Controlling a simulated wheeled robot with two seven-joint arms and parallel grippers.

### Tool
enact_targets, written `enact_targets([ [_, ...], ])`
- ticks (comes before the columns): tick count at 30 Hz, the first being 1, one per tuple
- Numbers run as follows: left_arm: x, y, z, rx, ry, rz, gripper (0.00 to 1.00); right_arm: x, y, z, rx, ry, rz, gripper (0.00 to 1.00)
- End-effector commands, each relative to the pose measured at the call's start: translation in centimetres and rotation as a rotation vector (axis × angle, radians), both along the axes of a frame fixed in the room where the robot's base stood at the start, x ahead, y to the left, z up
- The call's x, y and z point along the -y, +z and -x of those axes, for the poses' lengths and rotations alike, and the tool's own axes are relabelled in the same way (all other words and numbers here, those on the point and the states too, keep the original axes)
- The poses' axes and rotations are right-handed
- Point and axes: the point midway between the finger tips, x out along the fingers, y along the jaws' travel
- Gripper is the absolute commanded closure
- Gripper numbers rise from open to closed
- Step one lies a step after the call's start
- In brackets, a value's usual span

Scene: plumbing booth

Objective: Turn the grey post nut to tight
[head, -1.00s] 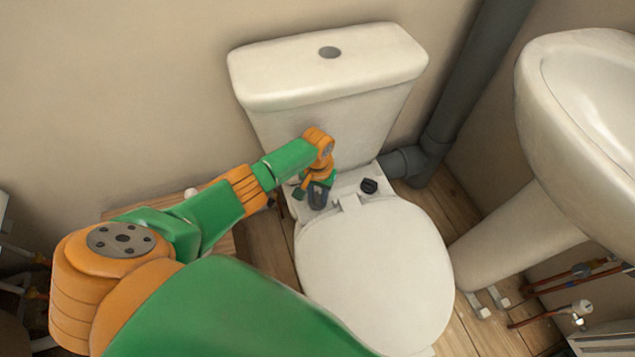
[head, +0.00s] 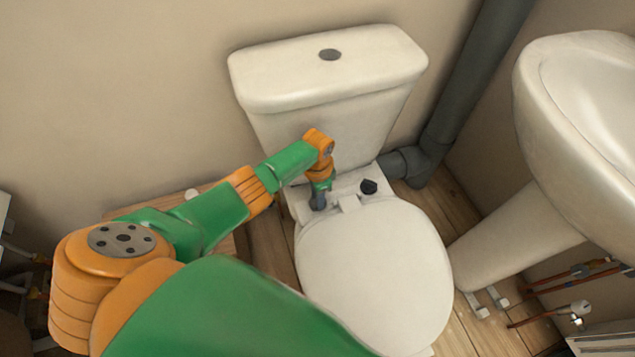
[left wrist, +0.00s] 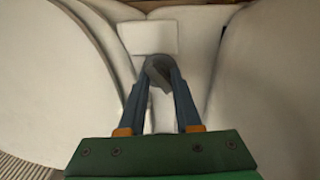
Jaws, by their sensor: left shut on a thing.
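My left gripper (head: 318,200) points down at the left rear of the toilet, on the ledge behind the seat and in front of the cistern. In the left wrist view my left gripper (left wrist: 158,75) is shut on the grey post nut (left wrist: 157,67), with a finger on either side of it. In the head view the fingers hide most or all of this nut. A second, dark nut (head: 369,186) stands free on the right side of the ledge. My right gripper is not in view.
The closed toilet lid (head: 375,270) lies just in front of the gripper and the cistern (head: 335,110) rises right behind it. A basin (head: 590,110) on a pedestal stands at the right. A grey waste pipe (head: 455,110) runs up behind the toilet's right side.

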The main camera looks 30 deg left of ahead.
Motion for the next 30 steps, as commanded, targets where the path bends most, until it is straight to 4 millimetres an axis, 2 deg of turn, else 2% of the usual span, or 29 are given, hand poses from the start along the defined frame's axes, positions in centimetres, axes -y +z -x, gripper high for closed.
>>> enact_targets([
  [9, 0.02, -0.01, 0.01, 0.000, -0.068, 0.000, 1.00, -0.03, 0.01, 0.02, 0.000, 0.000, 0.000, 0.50],
  [21, 0.02, -0.01, 0.01, 0.000, -0.073, 0.000, 1.00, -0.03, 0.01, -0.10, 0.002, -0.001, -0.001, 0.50],
  [22, 0.02, -0.01, 0.01, 0.000, -0.073, 0.000, 0.65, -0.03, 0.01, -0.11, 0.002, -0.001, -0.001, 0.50],
  [25, 0.02, -0.01, 0.01, 0.000, -0.072, 0.000, 0.38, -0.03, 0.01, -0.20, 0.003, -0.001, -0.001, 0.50],
  [26, 0.02, -0.01, 0.01, 0.000, -0.072, 0.000, 0.31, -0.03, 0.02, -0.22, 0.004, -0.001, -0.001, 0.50],
  [30, 0.01, 0.00, 0.01, 0.000, -0.072, 0.000, 0.31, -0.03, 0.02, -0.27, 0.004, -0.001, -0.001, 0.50],
])
